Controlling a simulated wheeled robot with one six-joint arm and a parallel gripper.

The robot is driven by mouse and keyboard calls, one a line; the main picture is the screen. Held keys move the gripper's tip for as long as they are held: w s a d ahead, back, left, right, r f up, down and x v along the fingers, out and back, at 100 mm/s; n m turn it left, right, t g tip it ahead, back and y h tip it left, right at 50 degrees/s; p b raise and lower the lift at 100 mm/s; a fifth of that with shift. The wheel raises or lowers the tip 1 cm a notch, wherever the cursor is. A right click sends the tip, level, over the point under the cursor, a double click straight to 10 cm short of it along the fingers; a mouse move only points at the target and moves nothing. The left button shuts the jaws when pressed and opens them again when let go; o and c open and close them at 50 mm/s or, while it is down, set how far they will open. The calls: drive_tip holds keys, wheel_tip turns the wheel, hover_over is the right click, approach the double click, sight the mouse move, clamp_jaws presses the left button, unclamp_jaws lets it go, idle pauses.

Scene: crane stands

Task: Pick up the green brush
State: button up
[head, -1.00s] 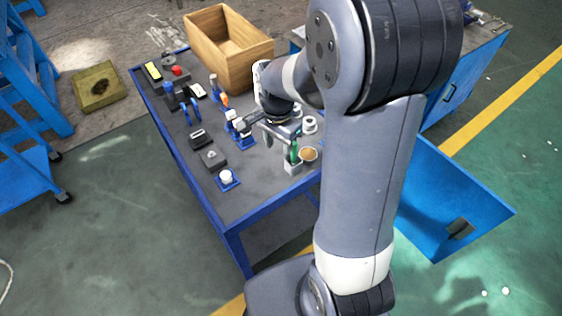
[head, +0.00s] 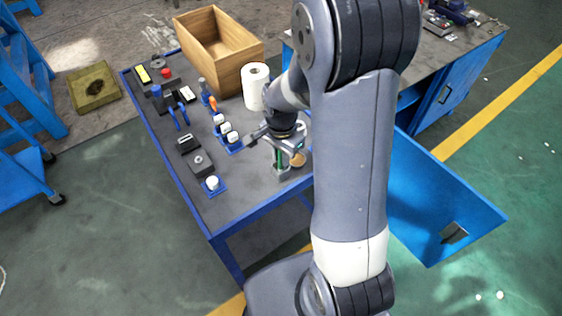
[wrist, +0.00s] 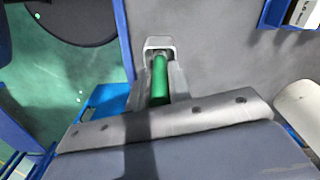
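The green brush (head: 280,158) stands upright in a small grey holder (head: 282,173) near the front right edge of the table. In the wrist view its green handle (wrist: 160,82) runs between my two grey fingers, and the light rim of the holder (wrist: 158,44) shows just beyond. My gripper (head: 284,148) is around the handle from above; it also shows in the wrist view (wrist: 160,80). The fingers lie very close on both sides of the handle, but I cannot tell whether they touch it. The brush's lower end is hidden in the holder.
A brown round item (head: 299,159) is close to the right of the holder. A paper roll (head: 255,86) and a wooden crate (head: 240,72) stand farther back. White-topped parts (head: 226,130) are to the left. The table's front left (head: 235,205) is clear.

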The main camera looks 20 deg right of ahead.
clamp_jaws()
